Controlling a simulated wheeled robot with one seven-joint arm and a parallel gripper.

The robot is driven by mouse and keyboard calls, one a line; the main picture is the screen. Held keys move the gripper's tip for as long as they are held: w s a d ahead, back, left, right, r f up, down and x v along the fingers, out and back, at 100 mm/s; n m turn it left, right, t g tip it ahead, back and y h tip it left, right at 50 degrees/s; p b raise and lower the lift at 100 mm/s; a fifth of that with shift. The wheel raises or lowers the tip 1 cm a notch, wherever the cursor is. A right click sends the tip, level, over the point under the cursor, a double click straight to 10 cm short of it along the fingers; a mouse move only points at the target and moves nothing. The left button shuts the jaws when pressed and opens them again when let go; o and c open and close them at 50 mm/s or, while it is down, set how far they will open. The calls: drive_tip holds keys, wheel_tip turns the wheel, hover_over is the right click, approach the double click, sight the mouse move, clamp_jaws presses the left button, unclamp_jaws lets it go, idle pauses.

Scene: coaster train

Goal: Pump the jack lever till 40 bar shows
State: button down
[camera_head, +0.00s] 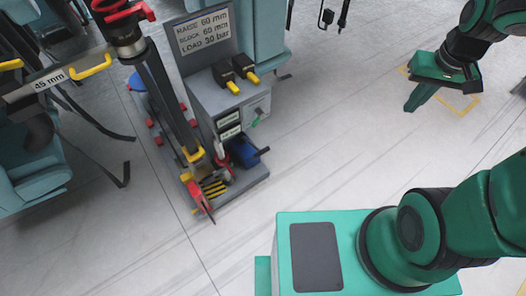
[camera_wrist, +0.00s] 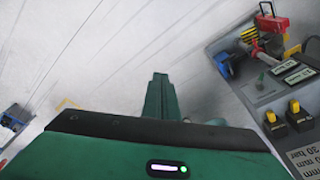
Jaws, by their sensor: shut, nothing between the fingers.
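A grey jack unit (camera_head: 203,92) stands left of centre in the head view. I cannot tell which is the jack lever. My gripper (camera_head: 424,95) is shut and empty, well right of the unit, touching nothing. Its fingers (camera_wrist: 160,95) point over bare floor in the wrist view.
A sign (camera_head: 203,30) on the unit reads raise 60 mm, block 60 mm, load 30 bar. Two black and yellow switches (camera_head: 235,72) sit on top. Teal seats (camera_head: 30,170) and hanging straps stand at left. The floor (camera_head: 330,120) between unit and gripper is clear.

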drive_tip(key=w+a+f+n+t+y, duration=0.25)
drive_tip(key=w+a+f+n, duration=0.35)
drive_tip(key=w+a+f, duration=1.2)
drive_tip(key=s+a+f+n+t+y, duration=0.1)
drive_tip(key=s+a+f+n, duration=0.1)
drive_tip(key=a+f, duration=0.8)
drive_tip(key=s+a+f+n+t+y, duration=0.15)
drive_tip(key=a+f, duration=0.45)
drive_tip(key=f, duration=0.7)
approach(258, 150)
drive_tip(key=x, duration=0.3)
drive_tip(key=shift+w+a+f, duration=0.1)
drive_tip(key=shift+w+f, duration=0.2)
drive_tip(key=shift+f, duration=0.1)
